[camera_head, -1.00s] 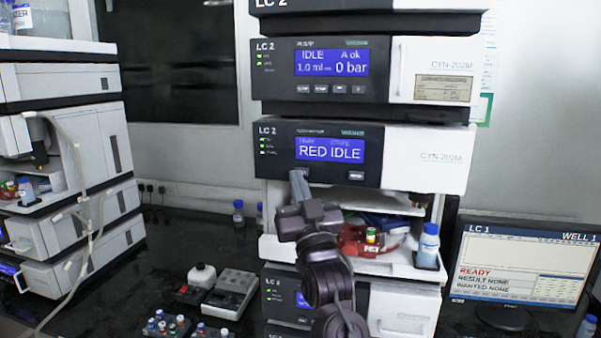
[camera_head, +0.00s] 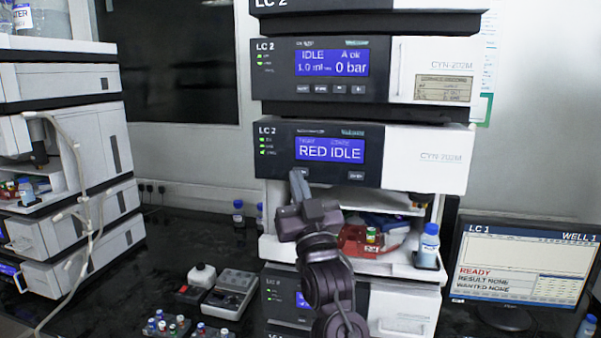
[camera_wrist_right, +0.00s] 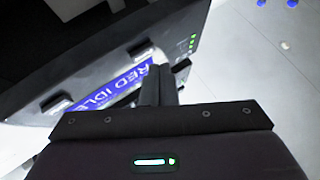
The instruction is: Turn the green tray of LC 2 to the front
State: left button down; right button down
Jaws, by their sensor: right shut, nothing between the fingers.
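The LC 2 module (camera_head: 420,160) has a blue display (camera_head: 330,150) reading RED IDLE. A red tray (camera_head: 355,240) with vials faces the front of its open bay, and a blue tray (camera_head: 385,220) is behind it. I cannot make out the green tray; my gripper and arm cover the bay's left side. My right gripper (camera_head: 299,178) is shut and empty, its tips at the panel just under the display's left end, covering the left button there. The right wrist view shows the shut fingers (camera_wrist_right: 160,86) beside the display (camera_wrist_right: 120,92). Contact is unclear. My left gripper is out of view.
A white bottle with a blue cap (camera_head: 428,246) stands at the bay's right corner. A monitor (camera_head: 520,265) is at the right. Small devices (camera_head: 230,291) and vial racks (camera_head: 167,325) lie on the dark bench at the left. Another instrument stack (camera_head: 70,140) stands farther left.

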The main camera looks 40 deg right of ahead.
jog(key=shift+w+d, duration=0.15)
jog(key=shift+w+d, duration=0.15)
jog(key=shift+d, duration=0.05)
jog(key=shift+w+d, duration=0.25)
jog(key=shift+d, duration=0.05)
dwell(0.8)
jog(key=shift+s+a, duration=0.1)
jog(key=shift+a, duration=0.05)
jog(key=shift+s+a, duration=0.45)
jog(key=shift+a, duration=0.05)
dwell(0.3)
jog(key=shift+s+a, duration=1.6)
jog(key=shift+a, duration=0.3)
dwell(3.7)
